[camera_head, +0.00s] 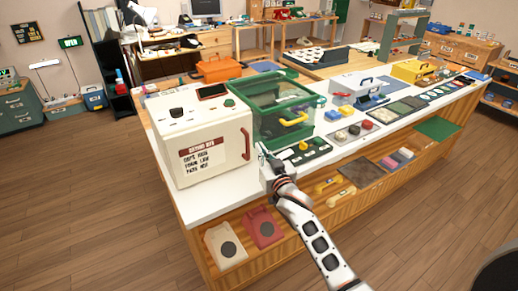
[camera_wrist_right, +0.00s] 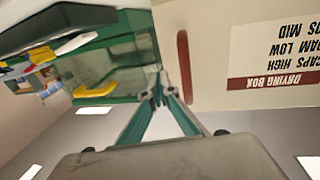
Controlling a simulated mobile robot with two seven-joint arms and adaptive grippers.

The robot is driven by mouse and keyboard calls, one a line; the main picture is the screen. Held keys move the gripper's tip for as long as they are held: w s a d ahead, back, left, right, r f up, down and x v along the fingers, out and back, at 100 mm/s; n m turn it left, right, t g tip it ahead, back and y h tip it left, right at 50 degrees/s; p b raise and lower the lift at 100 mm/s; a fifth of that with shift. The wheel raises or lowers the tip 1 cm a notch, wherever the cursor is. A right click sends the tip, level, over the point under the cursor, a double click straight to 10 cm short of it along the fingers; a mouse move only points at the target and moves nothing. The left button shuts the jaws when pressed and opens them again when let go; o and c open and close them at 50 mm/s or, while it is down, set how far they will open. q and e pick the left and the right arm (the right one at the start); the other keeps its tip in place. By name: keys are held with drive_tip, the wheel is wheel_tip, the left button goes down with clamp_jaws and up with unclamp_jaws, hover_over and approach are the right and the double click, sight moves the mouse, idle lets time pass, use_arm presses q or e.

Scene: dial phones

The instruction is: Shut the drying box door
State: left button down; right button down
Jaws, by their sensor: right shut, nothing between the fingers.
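The drying box (camera_head: 196,103) is a white box at the left end of the white counter. Its front door (camera_head: 215,163) carries a red and white label and an upright red handle (camera_head: 246,143) near the right edge. I cannot tell whether a gap stands between door and box. My right gripper (camera_head: 265,162) is shut and empty, just right of the handle and low near the counter's front edge. In the right wrist view, which is upside down, the fingertips (camera_wrist_right: 159,96) are beside the red handle (camera_wrist_right: 184,66), seemingly apart from it. My left gripper is not in view.
A green clear-sided case (camera_head: 277,107) with a yellow handle stands close right of the drying box. A dark tray of buttons (camera_head: 303,153) lies in front of it. Phones (camera_head: 225,247) sit on the shelf below. Open floor lies left of the counter.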

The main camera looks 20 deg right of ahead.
drive_tip(key=s+d, duration=0.2)
drive_tip(key=s, duration=0.8)
drive_tip(key=shift+d+f, duration=0.15)
drive_tip(key=shift+d, duration=0.15)
